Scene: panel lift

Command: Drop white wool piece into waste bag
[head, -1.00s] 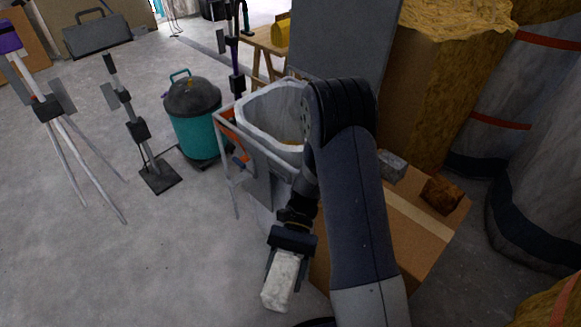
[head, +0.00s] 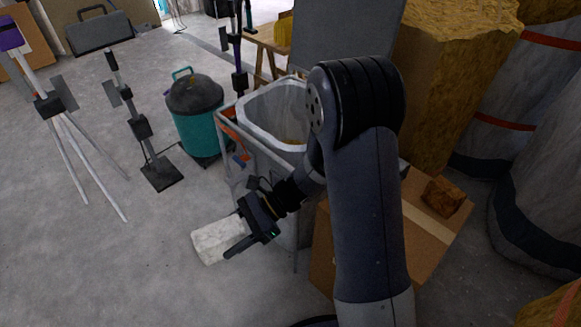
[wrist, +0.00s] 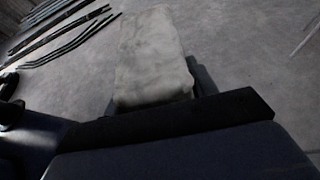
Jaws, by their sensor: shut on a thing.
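The white wool piece (head: 214,241) is a pale, blocky chunk held in my gripper (head: 240,238). My gripper is shut on it, in front of and below the bag's rim, over open floor. The wool piece also shows in the wrist view (wrist: 150,55), sticking out beyond the gripper. The waste bag (head: 256,113) is a whitish, open-topped liner in a grey frame stand. Its mouth is open, with a little yellowish material inside. My arm hides the bag's right part.
A teal vacuum (head: 195,118) stands left of the bag stand. A tripod (head: 62,130) and a post on a black base (head: 140,130) stand further left. A cardboard box (head: 432,222) with a brown wool chunk (head: 443,196) is right of my arm. Floor at left front is clear.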

